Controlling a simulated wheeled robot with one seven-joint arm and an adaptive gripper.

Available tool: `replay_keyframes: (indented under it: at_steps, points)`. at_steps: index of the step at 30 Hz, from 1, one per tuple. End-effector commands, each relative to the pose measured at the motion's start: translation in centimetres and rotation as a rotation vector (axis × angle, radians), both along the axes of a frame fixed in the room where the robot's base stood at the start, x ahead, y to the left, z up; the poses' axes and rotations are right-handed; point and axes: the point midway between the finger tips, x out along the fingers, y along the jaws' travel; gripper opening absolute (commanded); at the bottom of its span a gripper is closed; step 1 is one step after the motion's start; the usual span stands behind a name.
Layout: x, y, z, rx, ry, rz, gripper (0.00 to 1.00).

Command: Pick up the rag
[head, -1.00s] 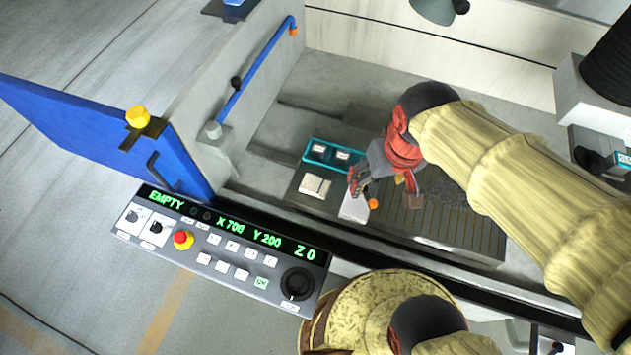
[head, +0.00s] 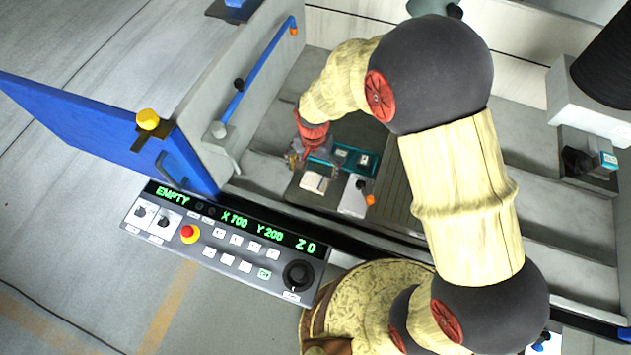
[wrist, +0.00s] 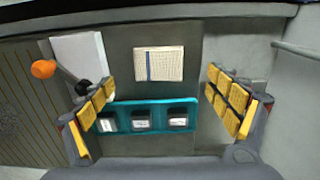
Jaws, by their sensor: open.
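The rag (wrist: 158,63) looks like a small cream, folded checked cloth with a blue stripe. It lies flat on the dark plate, and in the head view it shows as a pale patch (head: 314,182). My gripper (wrist: 160,82) is open and empty. In the wrist view its yellow-padded fingers stand wide to either side, with the rag centred between them and a little beyond the tips. In the head view my gripper (head: 300,160) hangs above the plate, just behind and left of the rag. No contact with the rag shows.
A teal tray (wrist: 154,103) with several dark labelled blocks lies close beside the rag. A white block (wrist: 80,57) and a black rod with an orange knob (wrist: 43,69) lie to the left in the wrist view. The machine's control panel (head: 222,238) and open blue door (head: 100,135) stand in front.

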Motion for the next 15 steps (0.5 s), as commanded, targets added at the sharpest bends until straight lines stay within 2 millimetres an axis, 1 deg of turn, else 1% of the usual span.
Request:
replay_keyframes:
  at_steps: [2,9,13,15]
  points:
    - [0.1,0.0,-0.3,0.001,-0.003,-0.022,0.89]
    - [0.0,0.0,-2.5,0.0,-0.001,-0.028,0.89]
    - [-0.1,-0.1,-3.3,0.0,-0.001,-0.027,0.89]
    - [-0.2,-0.2,-4.1,0.0,0.0,-0.027,0.89]
